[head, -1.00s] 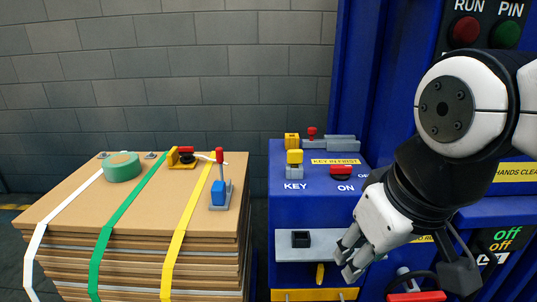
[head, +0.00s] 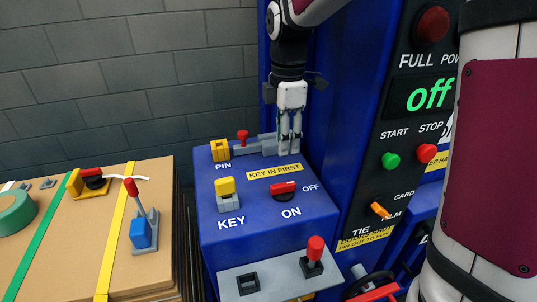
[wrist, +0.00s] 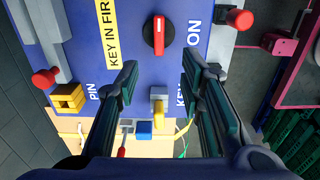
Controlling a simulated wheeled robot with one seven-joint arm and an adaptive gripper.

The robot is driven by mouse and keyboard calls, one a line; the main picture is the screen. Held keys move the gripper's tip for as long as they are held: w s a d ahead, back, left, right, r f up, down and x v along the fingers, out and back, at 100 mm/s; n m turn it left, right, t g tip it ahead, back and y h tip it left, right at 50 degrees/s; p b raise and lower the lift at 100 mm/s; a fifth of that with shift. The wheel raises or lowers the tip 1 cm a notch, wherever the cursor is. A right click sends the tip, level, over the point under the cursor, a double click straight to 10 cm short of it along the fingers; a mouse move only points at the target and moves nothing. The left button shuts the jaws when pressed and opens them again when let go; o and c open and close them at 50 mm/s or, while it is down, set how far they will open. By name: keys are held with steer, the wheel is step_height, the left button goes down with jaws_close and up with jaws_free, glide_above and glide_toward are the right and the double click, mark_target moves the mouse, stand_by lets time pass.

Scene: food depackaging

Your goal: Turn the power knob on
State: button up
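The red knob (head: 283,188) sits on the blue control box (head: 215,240) between the OFF and ON labels. Its bar lies toward OFF in the head view. In the wrist view, the knob (wrist: 158,35) shows a white line along its red bar. A yellow key (head: 226,187) stands in the KEY socket, and it also shows in the wrist view (wrist: 158,101). My gripper (wrist: 160,72) is open and empty, its fingers spread either side of the space below the knob in the picture. In the head view, my gripper (head: 289,150) is behind the knob, fingers pointing down, apart from it.
A red-tipped pin lever (head: 243,137) and yellow block (head: 220,150) stand at the box's back. Another red-tipped lever (head: 314,252) rises from the front shelf. The tall blue panel with the "off" display (head: 428,95) stands right. Strapped cardboard (head: 90,235) lies left.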

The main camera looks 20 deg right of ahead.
mark_target(283, 184)
step_height(283, 184, down, 14)
steer(key=shift+w+r+p, duration=0.1)
steer(key=shift+p, duration=0.55)
jaws_close()
